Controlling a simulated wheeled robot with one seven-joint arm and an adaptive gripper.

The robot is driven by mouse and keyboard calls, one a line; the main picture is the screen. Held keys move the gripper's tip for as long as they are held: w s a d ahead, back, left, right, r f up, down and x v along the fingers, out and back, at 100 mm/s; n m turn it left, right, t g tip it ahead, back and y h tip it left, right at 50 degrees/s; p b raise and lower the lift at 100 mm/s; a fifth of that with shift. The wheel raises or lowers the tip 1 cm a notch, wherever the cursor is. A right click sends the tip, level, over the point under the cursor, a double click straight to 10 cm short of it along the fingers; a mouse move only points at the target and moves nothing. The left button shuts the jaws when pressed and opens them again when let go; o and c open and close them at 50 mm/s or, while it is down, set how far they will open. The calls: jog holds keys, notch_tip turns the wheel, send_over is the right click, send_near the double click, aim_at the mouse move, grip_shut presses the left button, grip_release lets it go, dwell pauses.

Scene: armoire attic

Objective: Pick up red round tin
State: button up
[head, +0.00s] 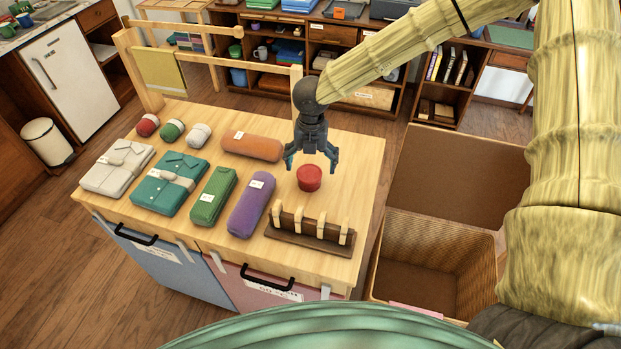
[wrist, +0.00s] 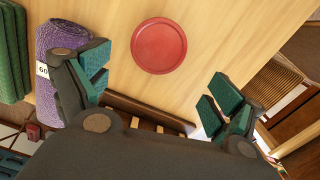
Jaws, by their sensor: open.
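The red round tin (head: 309,178) stands on the light wooden top of the cabinet, right of the purple roll. In the wrist view the red tin (wrist: 159,46) shows as a round red lid, ahead of the fingers and between their lines. My gripper (head: 312,164) is open and empty, just above and behind the tin in the head view. Its two green-padded fingers are spread wide in the wrist view (wrist: 152,95). I see no contact between fingers and tin.
A purple roll (head: 251,204) and an orange roll (head: 252,146) lie left of the tin. A dark wooden rack with pale uprights (head: 310,228) stands in front of it. Bare wood (head: 355,165) lies to its right, then the cabinet edge and open boxes (head: 428,261).

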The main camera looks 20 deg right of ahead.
aim_at(309, 173)
jog(key=shift+w+f, duration=0.35)
jog(key=shift+f, duration=0.1)
jog(key=f, duration=0.1)
jog(key=w+f+p, duration=0.1)
jog(key=f, duration=0.2)
jog(key=shift+w+f+p, duration=0.25)
jog(key=shift+f+p, duration=0.1)
jog(key=shift+p, duration=0.05)
jog(key=shift+s+f, duration=0.3)
jog(key=shift+s, duration=0.15)
jog(key=shift+w+f, duration=0.45)
jog(key=shift+f, duration=0.1)
jog(key=shift+s+r, duration=0.2)
jog(key=shift+s, duration=0.05)
jog(key=c, duration=1.2)
jog(key=shift+o, duration=0.2)
